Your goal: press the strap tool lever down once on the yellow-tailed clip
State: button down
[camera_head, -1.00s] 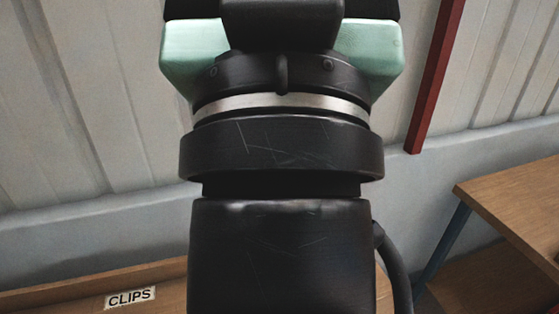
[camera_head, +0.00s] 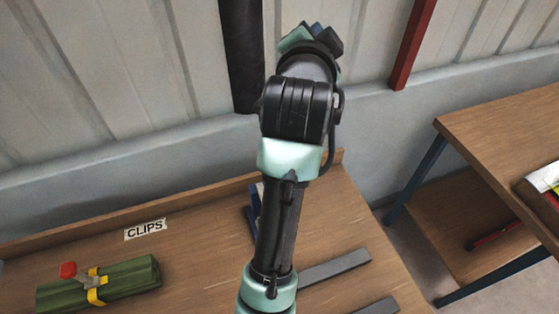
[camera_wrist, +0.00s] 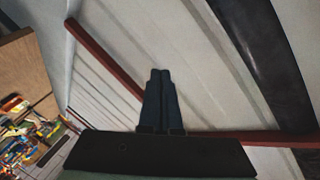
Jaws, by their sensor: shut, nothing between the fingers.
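A dark green long bundle (camera_head: 130,278) lies at the lower left of the bench in the head view, with yellow strap pieces (camera_head: 97,294) around its middle. A small grey tool with a red knob (camera_head: 68,269) sits on its top at the strap; I take this to be the strap tool and its lever. The clip itself is too small to make out. My gripper (camera_wrist: 161,72) shows in the wrist view with its two dark fingers together, shut and empty. It points at the ribbed wall, well away from the bundle. In the head view my arm hides part of the bench.
Another wooden table (camera_head: 500,140) stands at right. A red post (camera_head: 412,45) runs up the wall.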

notch_tip(320, 180, down, 11)
jog(key=w+m+g+p, duration=0.1)
jog(key=m+g+p, duration=0.4)
jog(key=g, duration=0.1)
jog(key=s+a+f+m+g+y+p, duration=0.1)
jog(key=s+a+f+m+g+p, duration=0.2)
jog(key=s+f, duration=0.5)
jog(key=s+a+f+m+g+y+p, duration=0.1)
jog(key=s+a+f+m+g+p, duration=0.3)
jog(key=s+f+g, duration=0.3)
notch_tip(320, 180, down, 3)
jog(key=shift+s+a+f+m+g+y+p, duration=0.15)
jog(key=shift+s+a+m+g+y+p, duration=0.15)
jog(key=shift+s+p, duration=0.15)
jog(key=shift+w+f, duration=0.1)
jog(key=f+b, duration=0.6)
jog(key=shift+s+d+f, duration=0.2)
jog(key=shift+d+f, duration=0.15)
jog(key=shift+f, duration=0.05)
